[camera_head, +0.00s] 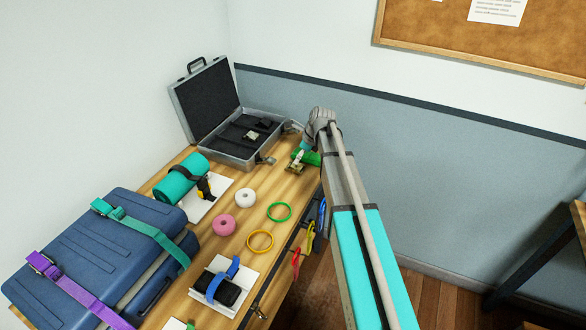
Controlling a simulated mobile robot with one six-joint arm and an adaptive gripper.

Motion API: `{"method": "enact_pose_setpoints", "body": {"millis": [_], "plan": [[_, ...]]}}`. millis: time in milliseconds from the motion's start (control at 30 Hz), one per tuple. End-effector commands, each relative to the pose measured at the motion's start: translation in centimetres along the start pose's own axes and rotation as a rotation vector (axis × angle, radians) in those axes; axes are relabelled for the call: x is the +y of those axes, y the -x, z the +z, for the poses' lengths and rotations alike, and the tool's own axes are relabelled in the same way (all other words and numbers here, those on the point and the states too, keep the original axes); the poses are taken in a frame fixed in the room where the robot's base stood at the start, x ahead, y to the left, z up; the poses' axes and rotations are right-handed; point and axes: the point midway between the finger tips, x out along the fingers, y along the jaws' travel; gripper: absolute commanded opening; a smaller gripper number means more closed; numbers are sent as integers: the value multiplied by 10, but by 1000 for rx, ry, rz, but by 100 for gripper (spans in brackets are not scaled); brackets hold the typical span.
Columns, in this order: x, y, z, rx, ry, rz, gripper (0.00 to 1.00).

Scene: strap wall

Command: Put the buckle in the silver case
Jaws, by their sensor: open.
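The silver case (236,153) stands open at the far end of the wooden table, its lid (204,97) tilted back and its dark interior showing. A small pale metal piece that looks like a buckle (251,135) lies inside the case, with a dark strap-like piece beside it. My gripper (291,128) is just beyond the case's right edge, seen small and partly hidden by my wrist; it is open, and nothing shows held in it. A green strap with a brass-coloured fitting (295,168) lies on the table in front of my wrist, partly hidden by my arm.
A teal roll (180,178), pink ring (224,225), white ring (245,197), green ring (279,212) and yellow ring (260,240) lie on the table. A blue suitcase (85,255) fills the near left. Coloured straps hang at the right edge. A wall stands close behind.

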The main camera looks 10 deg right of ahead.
Motion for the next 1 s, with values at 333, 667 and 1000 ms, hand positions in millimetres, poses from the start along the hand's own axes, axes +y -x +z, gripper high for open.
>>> {"method": "enact_pose_setpoints", "body": {"millis": [333,667,1000], "plan": [[1,-18,-2,0,0,0,81],[3,-44,-2,0,0,0,81],[3,-52,0,0,0,0,81]]}}
